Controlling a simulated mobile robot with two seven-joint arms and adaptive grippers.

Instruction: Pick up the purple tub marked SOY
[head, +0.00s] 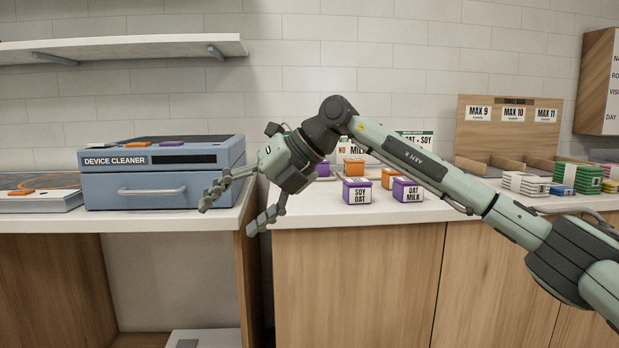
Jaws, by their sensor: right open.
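My left gripper is not in view.
Orange-lidded tubs (354,167) stand behind the front purple ones. A blue device cleaner box (150,190) is on the left worktop. A wooden rack (512,130) marked MAX 9, 10 and 11 and stacked packs (577,178) are at right. My right forearm crosses above the tubs.

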